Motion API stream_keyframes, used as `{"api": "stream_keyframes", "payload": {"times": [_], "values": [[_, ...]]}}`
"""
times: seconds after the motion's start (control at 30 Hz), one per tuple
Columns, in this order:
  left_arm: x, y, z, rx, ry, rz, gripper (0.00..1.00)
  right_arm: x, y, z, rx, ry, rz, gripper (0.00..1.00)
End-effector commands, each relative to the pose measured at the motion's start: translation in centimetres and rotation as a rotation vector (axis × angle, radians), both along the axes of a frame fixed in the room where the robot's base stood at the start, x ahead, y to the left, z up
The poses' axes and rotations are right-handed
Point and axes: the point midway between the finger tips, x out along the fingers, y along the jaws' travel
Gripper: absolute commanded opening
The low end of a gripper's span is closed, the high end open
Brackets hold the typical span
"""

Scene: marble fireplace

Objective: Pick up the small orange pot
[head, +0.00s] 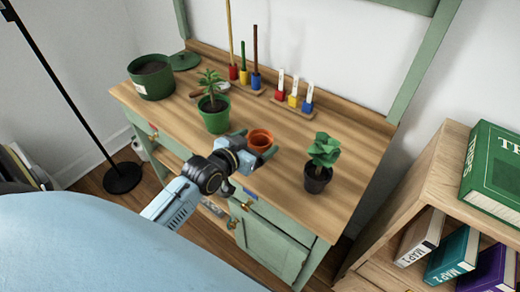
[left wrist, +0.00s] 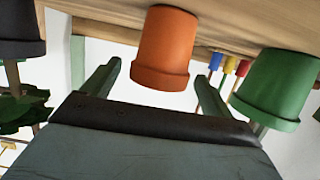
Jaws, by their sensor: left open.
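The small orange pot (head: 261,138) stands upright on the wooden bench top, between a green potted plant (head: 214,108) and a black potted plant (head: 318,170). My left gripper (head: 255,146) is at the pot, low over the bench, with one finger towards each side of it. In the left wrist view, which is upside down, the orange pot (left wrist: 163,48) appears just beyond and between the open fingers (left wrist: 158,76). I see no clear contact. The gripper is open and holds nothing. My right gripper is not in view.
The green pot (left wrist: 276,88) is close beside one finger in the left wrist view. A large green pot (head: 152,78) stands at the bench's left end. Coloured tool stands (head: 293,103) line the back. A bookshelf (head: 428,175) is at right.

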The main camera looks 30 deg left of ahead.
Motion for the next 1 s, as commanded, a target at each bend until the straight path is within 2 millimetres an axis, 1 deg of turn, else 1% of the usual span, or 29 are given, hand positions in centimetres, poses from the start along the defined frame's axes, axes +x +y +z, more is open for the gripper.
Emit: {"api": "stream_keyframes", "payload": {"times": [0.03, 0.17, 0.3, 0.43, 0.8, 1.0], "values": [[0.8, -0.1, -0.4, -0.001, -0.002, 0.0, 0.86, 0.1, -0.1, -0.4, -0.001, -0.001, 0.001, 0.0], [1.9, -0.2, -0.7, 0.001, -0.001, 0.0, 0.86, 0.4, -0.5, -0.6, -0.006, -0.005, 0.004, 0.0], [2.1, -0.2, -0.8, 0.001, 0.001, 0.0, 0.86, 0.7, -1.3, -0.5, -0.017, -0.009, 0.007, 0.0], [2.1, -0.2, -0.7, 0.001, 0.001, 0.0, 0.86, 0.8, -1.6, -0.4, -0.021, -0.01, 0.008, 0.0], [2.1, -0.2, -0.7, 0.001, 0.0, 0.0, 0.38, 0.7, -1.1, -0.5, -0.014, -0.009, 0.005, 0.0], [2.1, -0.2, -0.6, 0.002, 0.0, -0.001, 0.38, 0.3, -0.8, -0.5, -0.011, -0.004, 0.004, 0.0]]}}
